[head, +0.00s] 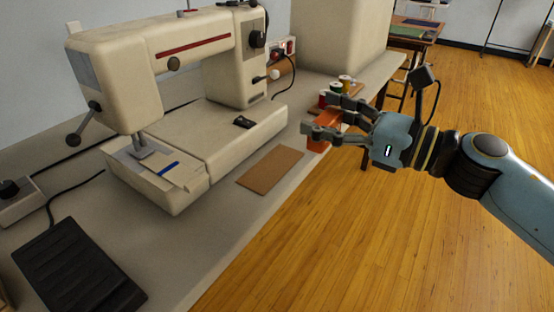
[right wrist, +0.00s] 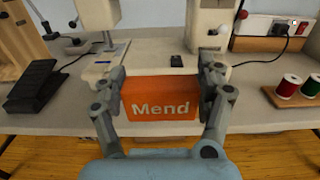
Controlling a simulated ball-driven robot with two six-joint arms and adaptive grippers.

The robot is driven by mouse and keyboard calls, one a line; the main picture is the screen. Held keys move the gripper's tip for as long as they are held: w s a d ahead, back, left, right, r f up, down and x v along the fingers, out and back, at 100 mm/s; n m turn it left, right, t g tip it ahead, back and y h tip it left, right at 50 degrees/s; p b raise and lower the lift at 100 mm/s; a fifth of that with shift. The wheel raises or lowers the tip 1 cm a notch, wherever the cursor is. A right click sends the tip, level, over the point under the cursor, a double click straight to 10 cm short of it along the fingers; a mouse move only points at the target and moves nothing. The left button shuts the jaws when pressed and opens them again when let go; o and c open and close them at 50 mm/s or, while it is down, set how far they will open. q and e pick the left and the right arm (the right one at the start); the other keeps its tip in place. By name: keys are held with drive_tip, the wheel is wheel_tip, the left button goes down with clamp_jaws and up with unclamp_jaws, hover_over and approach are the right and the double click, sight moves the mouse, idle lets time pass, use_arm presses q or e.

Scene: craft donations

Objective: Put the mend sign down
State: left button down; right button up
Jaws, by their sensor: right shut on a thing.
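The mend sign (right wrist: 160,97) is an orange block with "Mend" in white letters, upright and facing me in the right wrist view. In the head view the mend sign (head: 318,145) shows only in part behind my fingers. My right gripper (head: 315,130) is shut on it, with one finger at each side edge in the right wrist view (right wrist: 160,100). It is near the front edge of the table (head: 225,235). I cannot tell whether its underside touches anything. My left gripper is not in view.
A cream sewing machine (head: 190,130) stands on the table. A flat brown board (head: 270,170) lies in front of it. Thread spools (head: 345,81) stand on a wooden holder beyond my right gripper. A black foot pedal (head: 75,270) is at the near left.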

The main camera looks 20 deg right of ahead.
drive_tip(key=w+a+f, duration=0.1)
drive_tip(key=w+f, duration=0.1)
drive_tip(key=w, duration=0.1)
drive_tip(key=w+a+f+b, duration=0.1)
drive_tip(key=w+a+f, duration=0.1)
drive_tip(key=w, duration=0.1)
drive_tip(key=w+a+f, duration=0.2)
drive_tip(key=w, duration=0.1)
drive_tip(key=shift+a+f+b, duration=0.25)
drive_tip(key=shift+f+b, duration=0.05)
drive_tip(key=shift+f, duration=0.05)
drive_tip(key=shift+w+a+f, duration=0.15)
drive_tip(key=shift+w, duration=0.15)
drive_tip(key=shift+f, duration=0.3)
drive_tip(key=shift+f+b, duration=0.8)
drive_tip(key=shift+f, duration=0.9)
drive_tip(key=shift+f, duration=0.1)
drive_tip(key=o, duration=0.7)
drive_tip(key=shift+f, duration=0.1)
drive_tip(key=o, duration=0.5)
